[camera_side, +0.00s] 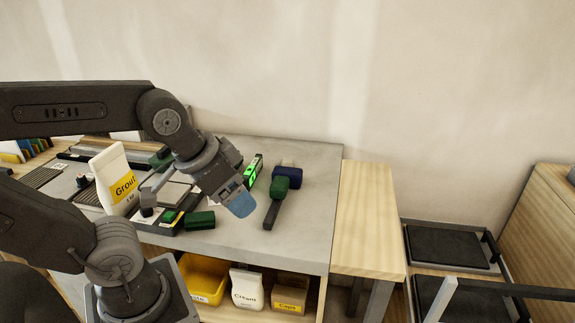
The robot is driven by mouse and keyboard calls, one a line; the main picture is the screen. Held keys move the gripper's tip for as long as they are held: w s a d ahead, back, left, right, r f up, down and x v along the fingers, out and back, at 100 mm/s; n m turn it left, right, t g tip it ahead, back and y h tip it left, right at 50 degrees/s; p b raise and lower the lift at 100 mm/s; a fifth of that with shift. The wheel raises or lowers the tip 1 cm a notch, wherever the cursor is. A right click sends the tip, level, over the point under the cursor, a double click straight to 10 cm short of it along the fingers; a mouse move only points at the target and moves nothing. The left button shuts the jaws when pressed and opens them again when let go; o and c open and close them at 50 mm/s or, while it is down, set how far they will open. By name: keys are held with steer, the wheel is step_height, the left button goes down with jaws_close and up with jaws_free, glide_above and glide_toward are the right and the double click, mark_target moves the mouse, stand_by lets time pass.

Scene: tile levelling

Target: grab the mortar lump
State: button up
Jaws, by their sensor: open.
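My gripper (239,200) hangs over the middle of the grey worktop (318,215), pointing down and to the right, with light blue at its tip. It is open, but the gap between its fingers is hard to make out. I cannot pick out a mortar lump with certainty; it may be hidden behind my gripper or arm. Right of my gripper lies a green-headed tool with a dark handle (271,214). A dark blue block (289,171) sits just behind its head.
A device with a bright green display (253,170) stands behind my gripper. A green block (200,220) and a Grout bag (112,178) are to the left. A yellow bin (205,275), a white bag (246,288) and a box (290,292) sit below. The worktop's right side is clear.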

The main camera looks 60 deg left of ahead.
steer(key=shift+o, duration=0.3)
steer(key=n+g+y, duration=0.3)
steer(key=n+y, duration=0.1)
steer(key=n, duration=0.7)
glide_above(287, 160)
steer(key=d, duration=0.2)
steer(key=f, duration=1.5)
steer(key=shift+s+a, duration=0.2)
steer(key=shift+s, duration=0.1)
steer(key=shift+s+d+x, duration=0.15)
steer(key=shift+x, duration=1.35)
steer(key=shift+s+d+x, duration=0.15)
steer(key=shift+x, duration=1.3)
steer(key=shift+f, duration=0.15)
